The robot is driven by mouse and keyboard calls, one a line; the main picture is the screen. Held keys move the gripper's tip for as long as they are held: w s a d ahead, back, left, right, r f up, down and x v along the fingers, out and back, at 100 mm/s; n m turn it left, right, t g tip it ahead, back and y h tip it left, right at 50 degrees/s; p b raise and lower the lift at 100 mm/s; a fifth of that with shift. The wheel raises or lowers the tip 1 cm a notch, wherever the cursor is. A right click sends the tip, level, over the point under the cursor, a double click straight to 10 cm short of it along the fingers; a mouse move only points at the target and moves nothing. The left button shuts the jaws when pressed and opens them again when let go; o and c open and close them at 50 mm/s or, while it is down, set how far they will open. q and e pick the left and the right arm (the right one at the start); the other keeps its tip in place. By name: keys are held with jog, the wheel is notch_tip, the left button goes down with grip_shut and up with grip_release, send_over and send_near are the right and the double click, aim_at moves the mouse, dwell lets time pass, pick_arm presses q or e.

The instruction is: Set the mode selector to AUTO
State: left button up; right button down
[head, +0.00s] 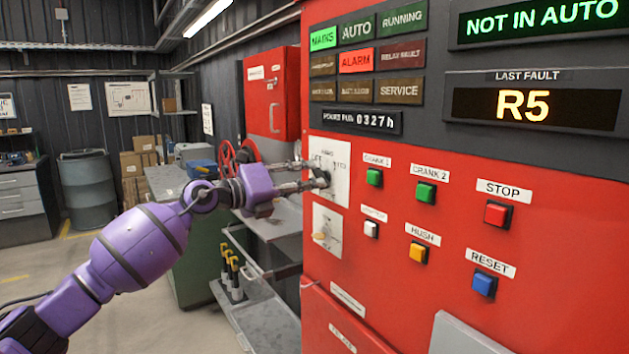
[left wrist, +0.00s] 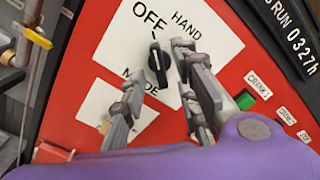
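The black mode selector knob (head: 322,179) sits on a white plate (head: 341,194) on the red panel. In the left wrist view the knob (left wrist: 158,62) stands below the printed words OFF and HAND, with MODE beneath it. Its pointed end seems to face OFF. No AUTO label is readable on the plate; a finger covers part of it. My left gripper (head: 306,177) is open at the plate, its fingers apart and to either side of the knob. In the left wrist view the gripper (left wrist: 160,75) shows a gap around the knob; contact cannot be told. My right gripper is out of view.
The display (head: 541,19) reads NOT IN AUTO; another (head: 530,107) reads R5. The AUTO lamp (head: 357,29) looks dim; MAINS and ALARM are lit. Push buttons, including CRANK 1 (head: 374,177), lie right of the selector. A second plate (head: 327,229) is below.

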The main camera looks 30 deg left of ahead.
pick_arm(q)
jog(key=shift+x, duration=1.4)
grip_shut()
